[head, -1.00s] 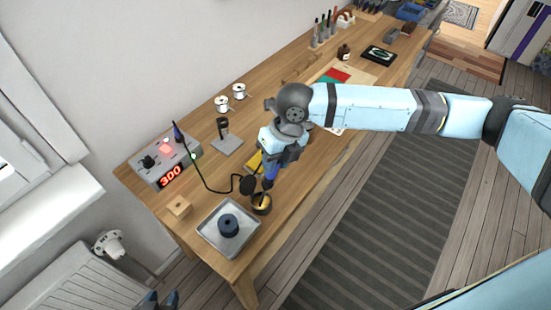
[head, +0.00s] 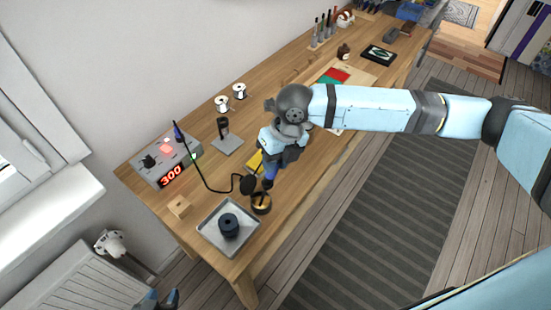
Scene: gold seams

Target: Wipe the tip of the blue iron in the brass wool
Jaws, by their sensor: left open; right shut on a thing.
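My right gripper (head: 274,160) is shut on the blue iron (head: 269,176), which points down with its tip towards the round pot of brass wool (head: 261,203). The pot is dark-rimmed with gold wool inside and stands beside the metal tray. The iron's tip is small and dark at the pot's far rim; I cannot tell whether it touches the wool. My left gripper (head: 164,299) shows only in part at the bottom edge, open and empty, over the floor away from the bench.
A metal tray (head: 211,242) holds a dark round spool. The station (head: 163,160) showing 300 stands at the left, its black cord looping towards the iron. An iron stand (head: 226,143), a small wooden block (head: 179,207) and two white reels (head: 222,104) are nearby.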

